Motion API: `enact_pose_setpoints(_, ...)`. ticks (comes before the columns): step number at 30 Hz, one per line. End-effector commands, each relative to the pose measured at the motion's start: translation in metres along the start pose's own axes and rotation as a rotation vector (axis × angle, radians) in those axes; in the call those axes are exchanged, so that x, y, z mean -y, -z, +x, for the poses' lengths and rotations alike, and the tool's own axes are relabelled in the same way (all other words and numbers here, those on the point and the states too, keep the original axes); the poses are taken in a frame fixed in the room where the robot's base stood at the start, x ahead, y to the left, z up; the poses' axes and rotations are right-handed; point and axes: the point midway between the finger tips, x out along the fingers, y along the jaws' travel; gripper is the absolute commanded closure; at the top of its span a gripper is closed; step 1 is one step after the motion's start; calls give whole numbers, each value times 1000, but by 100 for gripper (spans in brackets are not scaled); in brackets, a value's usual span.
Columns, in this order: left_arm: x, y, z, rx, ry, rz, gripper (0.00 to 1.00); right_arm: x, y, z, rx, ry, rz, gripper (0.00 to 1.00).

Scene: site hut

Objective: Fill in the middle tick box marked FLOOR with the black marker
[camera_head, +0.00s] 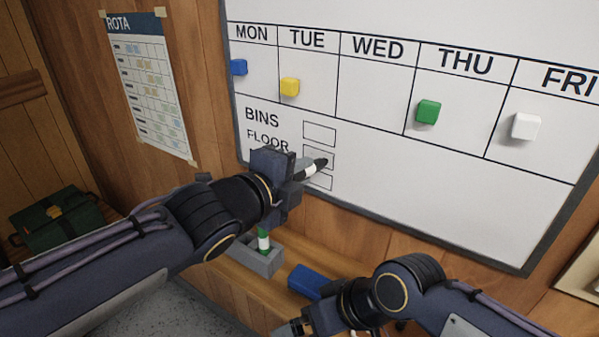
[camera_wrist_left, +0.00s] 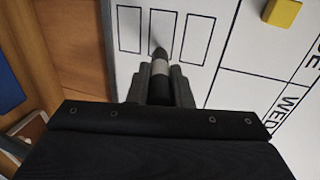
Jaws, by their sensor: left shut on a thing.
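My left gripper (camera_head: 298,172) is shut on the black marker (camera_head: 311,170), which has a white band. The marker also shows between the fingers in the left wrist view (camera_wrist_left: 159,68). Its dark tip is at the middle tick box (camera_head: 318,156), in the row of the word FLOOR (camera_head: 267,140). In the left wrist view the tip overlaps the lower part of the middle box (camera_wrist_left: 163,30). Part of this box looks greyish; I cannot tell ink from shadow. My right gripper (camera_head: 291,328) is low at the bottom edge, partly cut off, and its jaws are unclear.
The whiteboard (camera_head: 385,190) carries blue (camera_head: 238,67), yellow (camera_head: 289,86), green (camera_head: 428,111) and white (camera_head: 526,126) magnets. Below it, a shelf (camera_head: 236,272) bears a grey holder (camera_head: 261,262) with a green-banded marker (camera_head: 263,240) and a blue block (camera_head: 306,282).

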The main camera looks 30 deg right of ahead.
Motion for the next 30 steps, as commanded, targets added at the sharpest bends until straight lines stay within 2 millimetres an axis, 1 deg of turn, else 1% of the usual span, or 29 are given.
enact_pose_setpoints(13,0,0,1,0,-1,-1,100,0,0,0,0,0,0,0)
enact_pose_setpoints(21,2,-10,2,1,-1,-2,100,4,4,-8,0,0,0,0)
enact_pose_setpoints(30,0,-11,2,0,0,0,100,4,4,-8,0,0,0,0)
